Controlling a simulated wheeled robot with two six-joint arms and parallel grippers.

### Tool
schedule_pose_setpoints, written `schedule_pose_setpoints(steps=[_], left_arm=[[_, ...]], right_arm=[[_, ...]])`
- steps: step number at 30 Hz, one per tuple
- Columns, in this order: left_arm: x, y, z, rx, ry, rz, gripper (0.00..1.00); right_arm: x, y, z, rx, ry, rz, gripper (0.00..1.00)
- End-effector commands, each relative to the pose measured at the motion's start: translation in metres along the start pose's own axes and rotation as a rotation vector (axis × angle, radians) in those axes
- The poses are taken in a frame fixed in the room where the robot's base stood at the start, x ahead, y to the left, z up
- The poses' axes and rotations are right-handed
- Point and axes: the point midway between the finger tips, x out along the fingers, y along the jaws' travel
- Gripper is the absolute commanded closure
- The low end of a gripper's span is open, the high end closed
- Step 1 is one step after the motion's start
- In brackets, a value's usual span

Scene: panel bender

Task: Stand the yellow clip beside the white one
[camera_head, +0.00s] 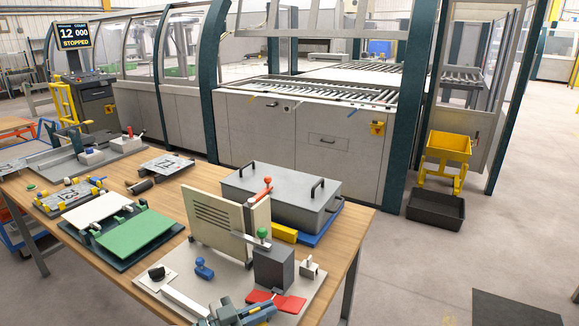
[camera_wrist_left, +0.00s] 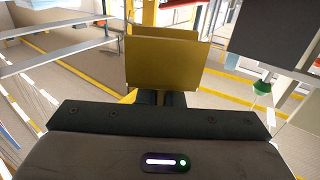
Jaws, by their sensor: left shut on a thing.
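The yellow clip (camera_wrist_left: 162,65) is in the left wrist view, a folded yellow piece with two upright plates. My left gripper (camera_wrist_left: 162,97) is shut on its lower part; the fingertips are mostly hidden behind it. In the head view, a grey and blue mechanism (camera_head: 236,313) shows cut off at the bottom edge; I cannot tell its parts clearly. I cannot make out the white clip with certainty. A small pale block (camera_head: 310,266) stands on the fixture plate (camera_head: 318,288). My right gripper is not in view.
On the fixture plate stand a louvred beige panel (camera_head: 215,226), a dark block (camera_head: 273,268) and a green-knobbed clamp (camera_head: 262,233). A yellow block (camera_head: 284,232) lies near a lidded grey box (camera_head: 282,197). White (camera_head: 95,209) and green (camera_head: 140,236) panels lie left.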

Motion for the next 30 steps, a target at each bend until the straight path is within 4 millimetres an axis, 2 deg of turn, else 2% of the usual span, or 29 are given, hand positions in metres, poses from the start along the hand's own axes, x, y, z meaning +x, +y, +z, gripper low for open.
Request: schedule_pose_setpoints(steps=[3,7,12,16,22,30], left_arm=[[-0.017,-0.003,0.022,-0.004,-0.002,-0.215,1.00],[-0.046,-0.007,0.035,-0.004,-0.003,-0.457,1.00],[-0.102,-0.006,0.033,0.000,-0.001,-0.774,1.00],[-0.132,-0.001,0.024,0.001,0.002,-0.910,1.00],[-0.159,0.007,0.011,0.001,0.003,-1.019,1.00],[-0.171,0.012,0.004,0.001,0.002,-1.065,1.00]], right_arm=[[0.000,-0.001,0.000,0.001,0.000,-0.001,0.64],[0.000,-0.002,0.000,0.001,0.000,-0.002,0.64],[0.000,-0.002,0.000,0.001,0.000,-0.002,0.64],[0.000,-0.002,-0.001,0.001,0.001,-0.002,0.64],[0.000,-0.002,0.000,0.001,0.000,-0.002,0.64],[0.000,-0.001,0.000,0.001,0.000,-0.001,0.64]])
